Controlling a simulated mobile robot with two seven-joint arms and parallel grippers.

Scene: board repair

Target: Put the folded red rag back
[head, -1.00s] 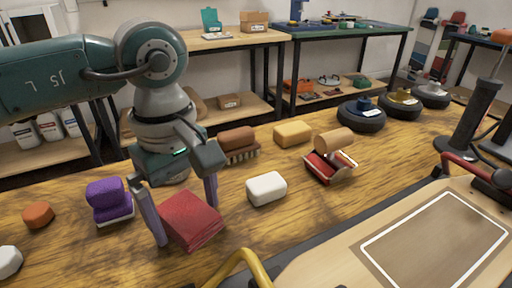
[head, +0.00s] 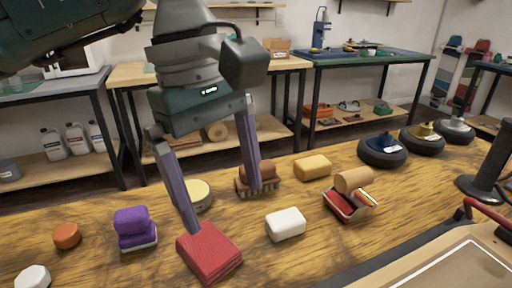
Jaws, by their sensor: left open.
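The folded red rag (head: 210,254) lies flat on the wooden workbench, at the front middle of the head view. My left gripper (head: 222,210) is open above and behind the rag. Its left fingertip shows at the rag's back edge in the picture; I cannot tell if it touches. Its right finger shows in front of a brown-topped brush (head: 262,181). Nothing is between the fingers. My right gripper is not in view.
A purple block-topped brush (head: 133,226), an orange puck (head: 66,236), a white block (head: 286,224), a yellow block (head: 312,168) and a red dustpan-like tool (head: 345,203) stand around the rag. A board (head: 470,268) lies at the front right.

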